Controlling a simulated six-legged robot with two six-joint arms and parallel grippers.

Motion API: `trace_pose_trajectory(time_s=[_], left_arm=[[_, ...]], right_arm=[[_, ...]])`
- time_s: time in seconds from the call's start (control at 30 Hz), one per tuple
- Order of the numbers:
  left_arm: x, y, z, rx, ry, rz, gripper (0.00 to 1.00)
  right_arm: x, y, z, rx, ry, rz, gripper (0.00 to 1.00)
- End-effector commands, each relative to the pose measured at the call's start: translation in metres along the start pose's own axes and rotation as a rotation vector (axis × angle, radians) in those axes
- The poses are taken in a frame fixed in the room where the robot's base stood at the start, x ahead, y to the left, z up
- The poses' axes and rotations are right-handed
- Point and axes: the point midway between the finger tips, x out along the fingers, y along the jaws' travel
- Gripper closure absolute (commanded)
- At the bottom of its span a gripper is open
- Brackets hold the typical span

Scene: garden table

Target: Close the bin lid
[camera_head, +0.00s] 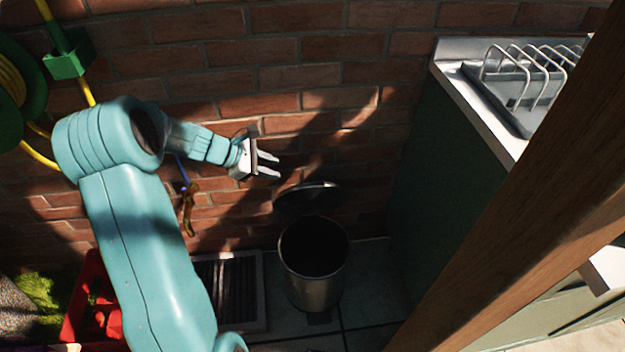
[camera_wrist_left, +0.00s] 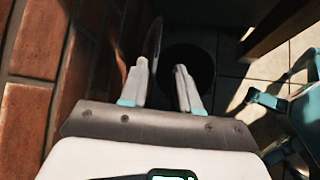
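The metal bin (camera_head: 313,275) stands on the paving by the brick wall, with its dark mouth open. Its round lid (camera_head: 306,197) is raised, standing up at the bin's wall side. My left gripper (camera_head: 267,164) is open and empty, above and to the left of the lid, apart from it in the head view. In the left wrist view the gripper (camera_wrist_left: 163,78) shows both fingers spread. The lid (camera_wrist_left: 153,40) appears edge-on beyond them, and the bin's dark opening (camera_wrist_left: 192,68) lies partly behind the right finger. My right gripper is not seen.
A green cabinet (camera_head: 440,180) with a metal counter and dish rack (camera_head: 530,75) stands right of the bin. A wooden post (camera_head: 530,190) crosses the right foreground. A floor grate (camera_head: 235,290) and red crate (camera_head: 80,300) lie left. A brown-handled item (camera_head: 187,212) hangs on the wall.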

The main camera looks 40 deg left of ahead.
Motion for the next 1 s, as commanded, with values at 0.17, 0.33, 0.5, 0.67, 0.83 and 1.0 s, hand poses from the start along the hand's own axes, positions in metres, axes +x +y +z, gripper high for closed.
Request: trace_pose_trajectory(time_s=[0.17,0.33,0.5,0.67,0.83,1.0], left_arm=[[0.028,-0.001,-0.002,0.001,-0.001,-0.004,0.69],[0.070,0.000,-0.002,0.002,-0.003,-0.006,0.69],[0.111,0.001,-0.002,0.002,-0.002,-0.006,0.69],[0.141,0.002,-0.002,0.002,-0.002,-0.005,0.69],[0.158,0.003,-0.002,0.002,0.000,-0.003,0.69],[0.163,0.003,-0.001,0.002,0.000,-0.003,0.69]], right_arm=[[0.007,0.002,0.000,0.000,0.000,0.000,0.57],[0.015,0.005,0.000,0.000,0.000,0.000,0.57],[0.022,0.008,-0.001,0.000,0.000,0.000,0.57],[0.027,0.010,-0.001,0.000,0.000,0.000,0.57],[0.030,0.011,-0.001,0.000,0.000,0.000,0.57],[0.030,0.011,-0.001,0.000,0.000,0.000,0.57]])
